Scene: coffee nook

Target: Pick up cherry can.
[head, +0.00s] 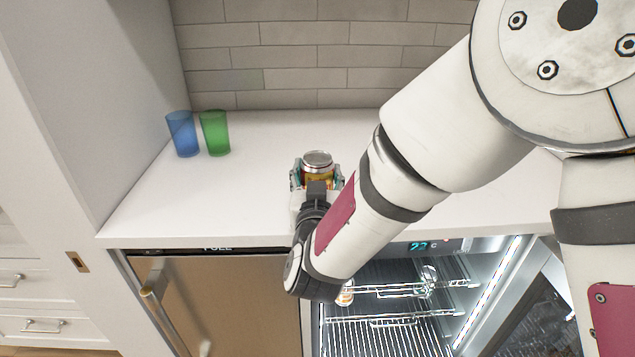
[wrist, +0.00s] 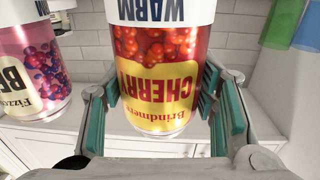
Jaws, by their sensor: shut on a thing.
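The cherry can (wrist: 158,85) has a red label with cherries, a yellow patch reading CHERRY and a white WARM band; its lettering appears upside down in the wrist view. In the head view the can (head: 318,165) shows its metal top above the white counter. My gripper (head: 317,182) is around it, one finger on each side. In the wrist view my gripper (wrist: 163,108) has its green-padded fingers at the can's sides, shut on it. My wrist hides the can's lower part in the head view, so I cannot tell whether it touches the counter.
A pink berry can (wrist: 32,65) stands beside the cherry can in the wrist view. Blue (head: 183,134) and green (head: 215,133) cups stand at the back left of the counter (head: 240,205). Below is an open, lit fridge (head: 385,330) with wire shelves and a can partly hidden by my arm.

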